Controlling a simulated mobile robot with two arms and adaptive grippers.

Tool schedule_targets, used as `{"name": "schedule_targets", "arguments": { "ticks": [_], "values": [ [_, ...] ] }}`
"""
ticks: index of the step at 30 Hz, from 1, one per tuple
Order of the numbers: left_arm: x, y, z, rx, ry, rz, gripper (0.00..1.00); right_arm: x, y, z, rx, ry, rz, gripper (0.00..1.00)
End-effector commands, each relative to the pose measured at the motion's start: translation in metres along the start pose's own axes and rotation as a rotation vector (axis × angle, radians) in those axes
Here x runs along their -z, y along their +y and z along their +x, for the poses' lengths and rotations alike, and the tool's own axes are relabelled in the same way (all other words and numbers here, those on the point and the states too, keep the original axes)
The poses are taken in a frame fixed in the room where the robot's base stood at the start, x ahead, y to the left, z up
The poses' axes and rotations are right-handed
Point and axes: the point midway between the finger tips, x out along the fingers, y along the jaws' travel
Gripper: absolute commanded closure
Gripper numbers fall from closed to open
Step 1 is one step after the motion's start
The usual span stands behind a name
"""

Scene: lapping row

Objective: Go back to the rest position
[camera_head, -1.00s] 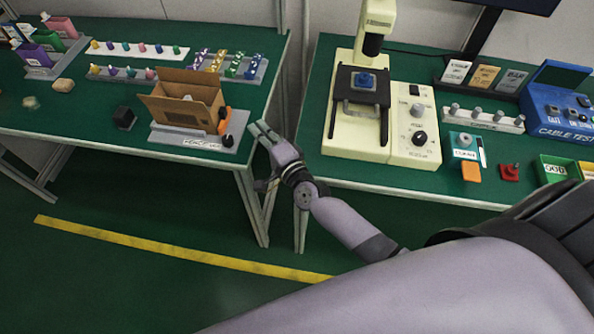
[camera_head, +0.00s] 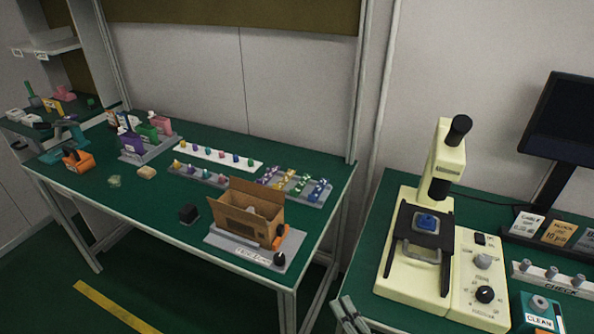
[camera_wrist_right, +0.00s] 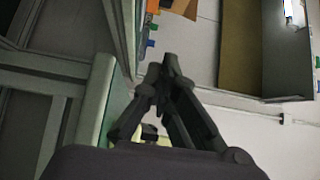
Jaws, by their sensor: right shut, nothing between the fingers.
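The rest of my right arm is out of the head view. My left gripper and arm are not in view.
The left bench (camera_head: 330,178) bears an open cardboard box (camera_head: 255,212) on a grey plate near its right end. The right bench (camera_head: 385,190) bears a cream microscope (camera_head: 450,160). A pale bench frame (camera_wrist_right: 95,115) passes close left of the fingers in the wrist view.

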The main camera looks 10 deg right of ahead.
Motion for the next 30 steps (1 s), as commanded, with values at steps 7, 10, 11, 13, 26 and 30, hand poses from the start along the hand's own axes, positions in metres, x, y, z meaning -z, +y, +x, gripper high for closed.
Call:
{"name": "schedule_targets", "arguments": {
  "ticks": [7, 10, 11, 13, 26, 30],
  "values": [
    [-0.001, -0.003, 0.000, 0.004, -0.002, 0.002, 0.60, -0.037, -0.003, 0.001, -0.067, -0.163, -0.186, 1.00],
    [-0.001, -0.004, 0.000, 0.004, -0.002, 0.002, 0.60, -0.063, 0.002, -0.006, -0.144, -0.309, -0.392, 1.00],
    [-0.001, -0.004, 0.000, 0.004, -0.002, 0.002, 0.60, -0.069, 0.004, -0.010, -0.171, -0.352, -0.460, 1.00],
    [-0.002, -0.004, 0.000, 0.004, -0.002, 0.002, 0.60, -0.077, 0.013, -0.020, -0.245, -0.449, -0.622, 1.00],
    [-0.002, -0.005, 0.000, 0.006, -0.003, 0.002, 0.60, -0.028, 0.053, -0.108, -0.745, -0.815, -1.233, 1.00],
    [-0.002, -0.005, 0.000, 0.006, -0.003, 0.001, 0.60, -0.008, 0.054, -0.133, -0.875, -0.878, -1.303, 1.00]
  ]
}}
